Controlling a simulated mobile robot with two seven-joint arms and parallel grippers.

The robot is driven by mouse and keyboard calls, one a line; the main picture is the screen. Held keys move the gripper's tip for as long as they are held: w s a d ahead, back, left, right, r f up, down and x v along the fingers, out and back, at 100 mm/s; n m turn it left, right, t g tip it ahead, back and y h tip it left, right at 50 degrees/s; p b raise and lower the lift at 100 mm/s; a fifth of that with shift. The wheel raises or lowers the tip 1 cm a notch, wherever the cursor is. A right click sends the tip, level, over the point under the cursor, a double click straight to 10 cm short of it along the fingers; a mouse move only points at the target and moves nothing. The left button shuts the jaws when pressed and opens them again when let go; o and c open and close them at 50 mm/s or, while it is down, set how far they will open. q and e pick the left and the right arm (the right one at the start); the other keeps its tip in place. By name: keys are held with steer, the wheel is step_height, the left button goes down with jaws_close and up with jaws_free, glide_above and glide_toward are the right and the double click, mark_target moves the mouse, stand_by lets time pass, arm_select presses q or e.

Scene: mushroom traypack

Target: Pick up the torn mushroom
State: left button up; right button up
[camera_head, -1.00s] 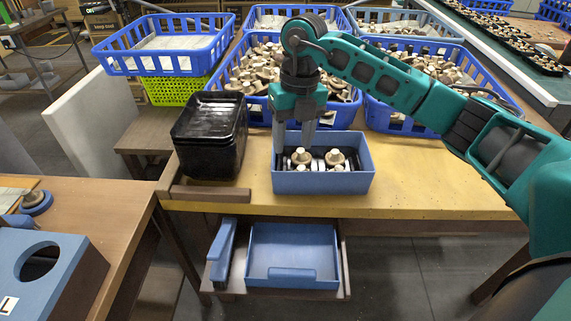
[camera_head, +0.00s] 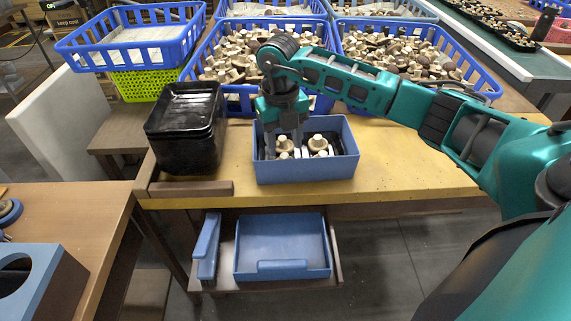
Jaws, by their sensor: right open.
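Several pale mushrooms (camera_head: 318,144) lie in a blue box (camera_head: 307,172) on the yellow-topped table. I cannot tell from this view which of them is torn. My right gripper (camera_head: 284,150) points down into the left part of the box, its fingers apart around or beside a mushroom there. The fingertips are partly hidden among the mushrooms and by the box's front wall. My left gripper is out of view.
A stack of black trays (camera_head: 186,130) stands left of the box. Blue crates of mushrooms (camera_head: 405,60) stand close behind. The tabletop right of the box is clear.

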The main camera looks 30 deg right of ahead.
mark_target(285, 155)
step_height(285, 155, down, 3)
steer(key=shift+f, duration=0.2)
steer(key=shift+r, duration=0.1)
steer(key=c, duration=0.9)
